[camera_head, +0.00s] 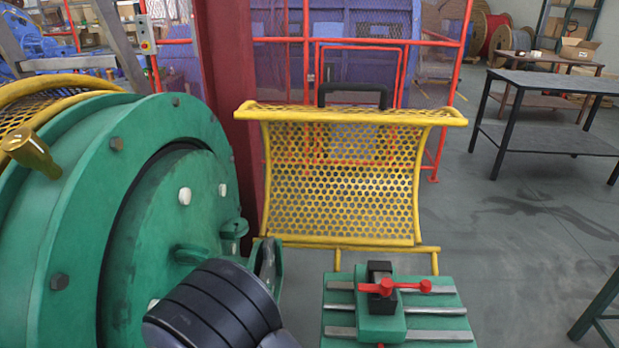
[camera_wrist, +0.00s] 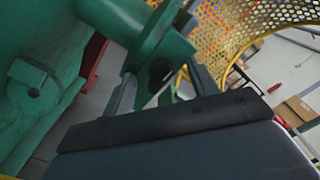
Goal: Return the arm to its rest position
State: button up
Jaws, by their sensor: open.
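My gripper (camera_wrist: 163,86) shows in the wrist view beyond a dark bar, with its two grey fingers spread apart. A green part with a round boss (camera_wrist: 158,52) is just beyond and between the fingers; I cannot tell if they touch it. Nothing is seen held. In the head view my dark, grooved arm link (camera_head: 215,312) is at the bottom, in front of the large green round machine housing (camera_head: 150,200). The fingers are hidden in that view.
A yellow perforated guard (camera_head: 340,180) with a black handle stands open behind the machine. A green slotted block (camera_head: 395,310) with a red-handled clamp (camera_head: 393,287) is at bottom centre. A dark red column (camera_head: 228,90) rises behind. Grey floor (camera_head: 520,230) is clear at right, before a workbench (camera_head: 550,85).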

jog(key=m+b, duration=1)
jog(key=b, duration=0.1)
jog(key=shift+d, duration=0.1)
jog(key=shift+r, duration=0.1)
dwell(0.4)
